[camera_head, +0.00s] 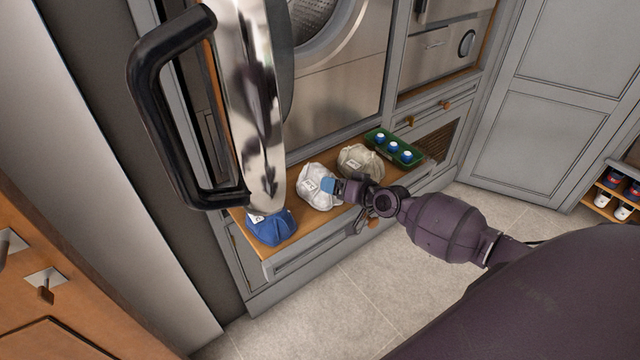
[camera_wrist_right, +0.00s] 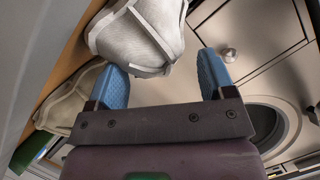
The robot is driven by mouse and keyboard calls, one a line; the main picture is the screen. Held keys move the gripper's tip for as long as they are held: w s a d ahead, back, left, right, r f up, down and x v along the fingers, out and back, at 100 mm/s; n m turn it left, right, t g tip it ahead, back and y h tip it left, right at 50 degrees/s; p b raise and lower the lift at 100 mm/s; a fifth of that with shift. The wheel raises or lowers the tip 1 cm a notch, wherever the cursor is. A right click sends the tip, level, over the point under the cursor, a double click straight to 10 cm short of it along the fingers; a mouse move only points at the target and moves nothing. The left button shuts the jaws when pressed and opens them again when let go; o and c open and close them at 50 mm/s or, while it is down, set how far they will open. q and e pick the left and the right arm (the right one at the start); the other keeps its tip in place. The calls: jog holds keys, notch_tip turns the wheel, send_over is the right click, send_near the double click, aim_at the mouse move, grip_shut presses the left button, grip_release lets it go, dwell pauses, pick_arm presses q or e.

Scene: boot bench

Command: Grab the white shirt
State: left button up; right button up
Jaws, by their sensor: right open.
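The white shirt (camera_head: 316,188) is a crumpled white bundle on the wooden bench top, between a blue bundle and a beige one. My right gripper (camera_head: 336,188) is at its right side, with blue fingertips close to it. In the right wrist view the white shirt (camera_wrist_right: 146,36) fills the upper middle, just beyond the left fingertip and partly across the gap. My right gripper (camera_wrist_right: 165,78) is open there, with nothing clasped between its fingers. Whether a finger touches the cloth I cannot tell. My left gripper is not in view.
A blue bundle (camera_head: 270,228) lies at the bench's left end, a beige bundle (camera_head: 360,161) to the right. A green tray (camera_head: 381,143) with several blue-topped items stands at the far right. An open steel door with a black handle (camera_head: 150,120) hangs over the left end.

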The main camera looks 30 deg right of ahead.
jog(key=c, duration=1.4)
jog(key=shift+r, duration=0.15)
